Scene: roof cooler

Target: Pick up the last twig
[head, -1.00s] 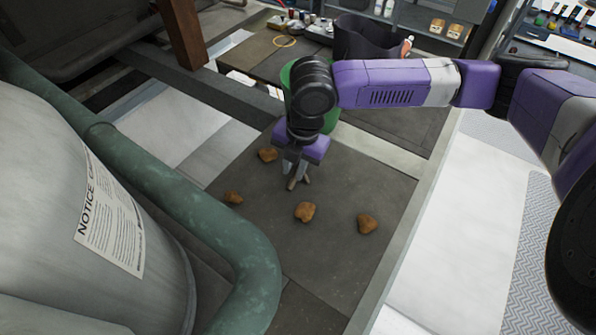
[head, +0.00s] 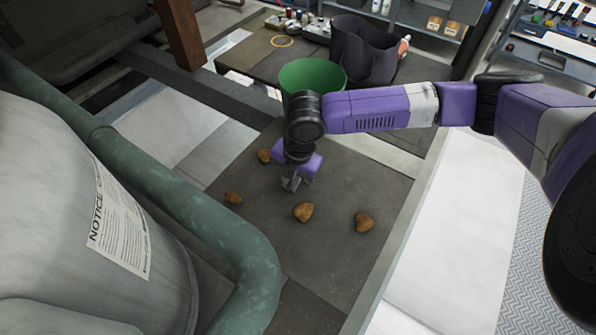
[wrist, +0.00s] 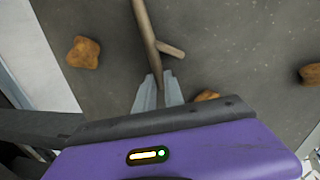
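In the wrist view a brown forked twig (wrist: 148,30) lies on the dark panel. It runs from the top edge down to my gripper (wrist: 161,80). Its lower end is between my two grey fingers, which stand apart on either side of it. I cannot tell whether either finger touches it. In the head view my gripper (head: 290,184) points down close to the panel. The twig is not clearly visible there, being hidden by or blended with the fingers.
Several brown lumps lie around, including one in front of my gripper (head: 303,212) and one to the right (head: 363,222). A green bin (head: 312,75) stands behind the arm, with a black bin (head: 365,48) beyond it. A green pipe (head: 190,210) and grey tank (head: 60,220) fill the left.

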